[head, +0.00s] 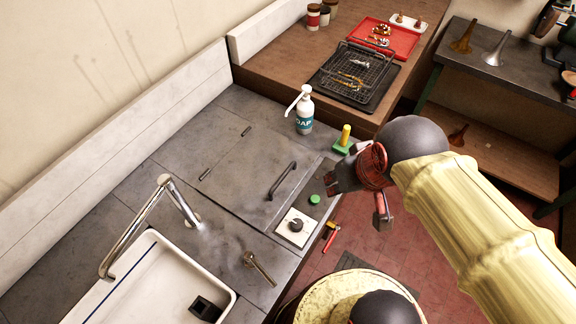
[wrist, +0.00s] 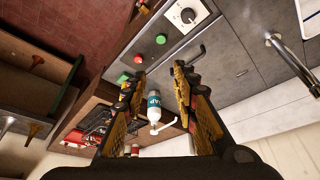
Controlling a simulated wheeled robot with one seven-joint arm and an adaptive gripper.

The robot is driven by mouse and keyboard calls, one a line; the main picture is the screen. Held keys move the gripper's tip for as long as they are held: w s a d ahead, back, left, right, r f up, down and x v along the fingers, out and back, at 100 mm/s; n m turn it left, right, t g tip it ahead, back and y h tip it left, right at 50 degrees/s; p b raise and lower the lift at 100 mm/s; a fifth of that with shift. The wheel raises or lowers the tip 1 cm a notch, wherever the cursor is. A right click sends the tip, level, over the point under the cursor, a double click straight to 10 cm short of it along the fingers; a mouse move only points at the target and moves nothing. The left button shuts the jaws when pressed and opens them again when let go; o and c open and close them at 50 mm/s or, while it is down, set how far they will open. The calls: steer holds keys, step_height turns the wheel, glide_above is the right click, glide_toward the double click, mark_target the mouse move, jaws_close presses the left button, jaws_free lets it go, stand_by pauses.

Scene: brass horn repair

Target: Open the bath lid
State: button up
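The bath lid (head: 243,180) is a flat grey panel lying shut, level with the counter, in the head view. Its dark bar handle (head: 283,181) stands near the right edge. In the wrist view the lid (wrist: 222,62) lies to the right, and the handle (wrist: 196,54) shows just beyond the right finger's tip. My gripper (head: 345,180) is right of the handle and apart from it in the head view. In the wrist view my gripper (wrist: 157,82) has its two fingers spread wide with nothing held between them.
A soap bottle (head: 304,112) and a yellow-handled green brush (head: 343,139) stand behind the lid. A green button (head: 315,199) and a knob panel (head: 296,226) sit at the counter's front edge. A tap (head: 150,217) and white sink (head: 150,285) are at left.

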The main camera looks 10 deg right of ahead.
steer(key=f+g, duration=0.1)
steer(key=m+g+y+p, duration=0.2)
steer(key=m+p, duration=0.3)
steer(key=m, duration=0.4)
glide_toward(286, 172)
steer(key=x, duration=0.8)
steer(key=shift+b, duration=0.35)
steer(key=shift+c, duration=1)
jaws_close()
